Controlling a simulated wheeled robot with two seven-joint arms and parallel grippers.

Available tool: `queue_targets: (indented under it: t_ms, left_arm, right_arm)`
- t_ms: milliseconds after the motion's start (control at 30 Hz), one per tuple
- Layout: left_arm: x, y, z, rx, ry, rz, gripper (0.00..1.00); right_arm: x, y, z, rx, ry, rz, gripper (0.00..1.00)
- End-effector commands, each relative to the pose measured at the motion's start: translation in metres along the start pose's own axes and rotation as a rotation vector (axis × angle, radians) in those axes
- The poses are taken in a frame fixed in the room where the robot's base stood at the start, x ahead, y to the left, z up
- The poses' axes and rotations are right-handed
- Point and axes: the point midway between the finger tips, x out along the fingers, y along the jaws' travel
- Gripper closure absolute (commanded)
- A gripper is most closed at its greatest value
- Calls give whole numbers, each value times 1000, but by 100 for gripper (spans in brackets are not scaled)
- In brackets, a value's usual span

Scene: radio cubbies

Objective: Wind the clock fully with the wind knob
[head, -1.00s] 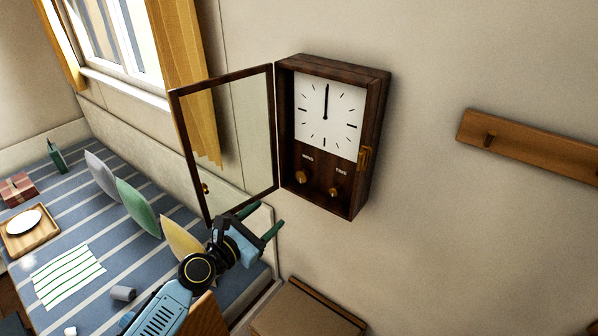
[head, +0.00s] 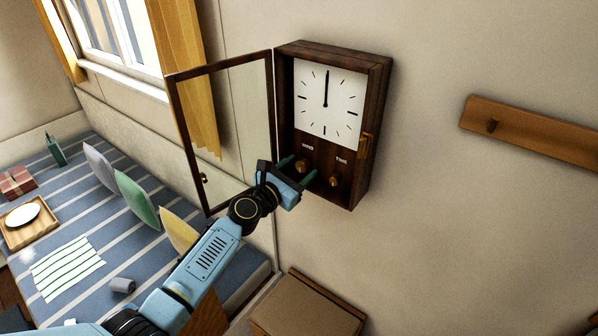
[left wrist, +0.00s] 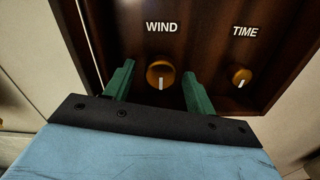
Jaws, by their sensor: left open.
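The wall clock (head: 362,70) is a dark wooden case with a white face (head: 327,100); both hands point straight up. Its glass door (head: 225,130) stands open to the left. The brass wind knob (left wrist: 160,74) sits under the word WIND, its white mark pointing down; it also shows in the head view (head: 302,166). The brass time knob (left wrist: 241,76) is to its right under TIME. My left gripper (left wrist: 158,88) is open, its green fingers on either side of the wind knob, with gaps visible and no clear contact. My right gripper is not in view.
A wooden peg rail (head: 535,130) is on the wall at right. A striped bed (head: 110,215) with several cushions and a tray (head: 30,228) is at left. A brown box-like piece (head: 305,308) stands below the clock.

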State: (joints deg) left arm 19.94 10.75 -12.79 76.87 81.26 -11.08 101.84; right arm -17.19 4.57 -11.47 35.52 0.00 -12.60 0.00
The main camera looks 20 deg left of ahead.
Motion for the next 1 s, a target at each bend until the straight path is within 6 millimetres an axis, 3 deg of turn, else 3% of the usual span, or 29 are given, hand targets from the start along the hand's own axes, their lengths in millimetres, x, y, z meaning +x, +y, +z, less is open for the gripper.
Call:
queue_targets:
  t_ms: [333, 667, 1000]
  left_arm:
    - [3, 0, 0, 0, 0, 0, 46]
    - [3, 0, 0, 0, 0, 0, 89]
    - [3, 0, 0, 50, -1, 0, 89]
  right_arm:
    - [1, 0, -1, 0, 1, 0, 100]
    - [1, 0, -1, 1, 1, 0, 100]
    - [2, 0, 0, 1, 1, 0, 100]
